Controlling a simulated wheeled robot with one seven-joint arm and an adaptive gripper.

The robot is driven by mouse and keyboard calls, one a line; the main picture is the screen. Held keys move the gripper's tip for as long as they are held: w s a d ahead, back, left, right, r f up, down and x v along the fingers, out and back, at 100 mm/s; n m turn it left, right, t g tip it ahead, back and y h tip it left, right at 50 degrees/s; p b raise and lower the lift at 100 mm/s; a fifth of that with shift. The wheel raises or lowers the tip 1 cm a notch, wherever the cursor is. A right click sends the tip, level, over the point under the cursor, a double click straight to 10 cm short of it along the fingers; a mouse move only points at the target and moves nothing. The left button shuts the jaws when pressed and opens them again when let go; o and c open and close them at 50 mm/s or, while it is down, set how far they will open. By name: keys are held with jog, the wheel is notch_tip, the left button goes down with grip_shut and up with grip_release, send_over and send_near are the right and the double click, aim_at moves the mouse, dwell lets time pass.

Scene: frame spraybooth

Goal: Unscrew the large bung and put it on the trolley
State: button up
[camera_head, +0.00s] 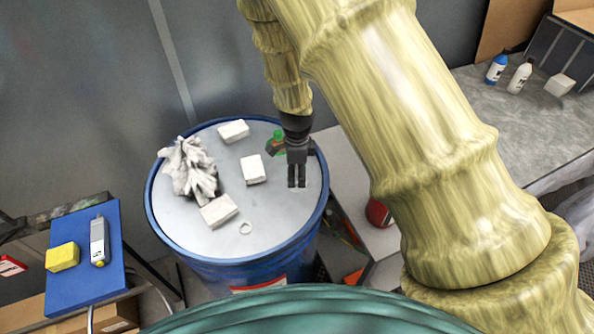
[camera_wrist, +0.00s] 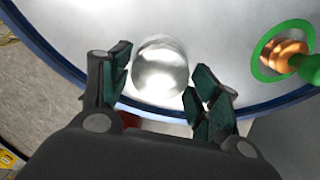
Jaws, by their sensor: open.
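The large bung (camera_wrist: 160,72) is a round, shiny silver cap near the rim of the blue drum (camera_wrist: 235,118). In the wrist view it sits between the two fingers of my gripper (camera_wrist: 160,85), which is open, with one finger on either side. I cannot tell whether the fingers touch it. In the head view my gripper (camera_head: 297,184) points down at the right side of the drum lid (camera_head: 225,155) and mostly hides the bung. I cannot tell for sure which surface is the trolley; a blue-topped stand (camera_head: 78,285) is at the left.
A green ring with a copper-coloured fitting (camera_wrist: 283,52) is close to my gripper. The stand holds a yellow block (camera_head: 62,257) and a grey device (camera_head: 99,242).

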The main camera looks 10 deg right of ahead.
jog(key=shift+c, duration=0.2)
jog(key=c, duration=0.6)
jog(key=n, duration=0.4)
jog(key=shift+w+n, duration=0.1)
jog(key=shift+n, duration=0.2)
jog(key=shift+n, duration=0.4)
jog(key=n, duration=0.3)
jog(key=shift+n, duration=0.4)
jog(key=shift+n, duration=0.7)
jog(key=n, duration=0.3)
jog(key=shift+w+r, duration=0.1)
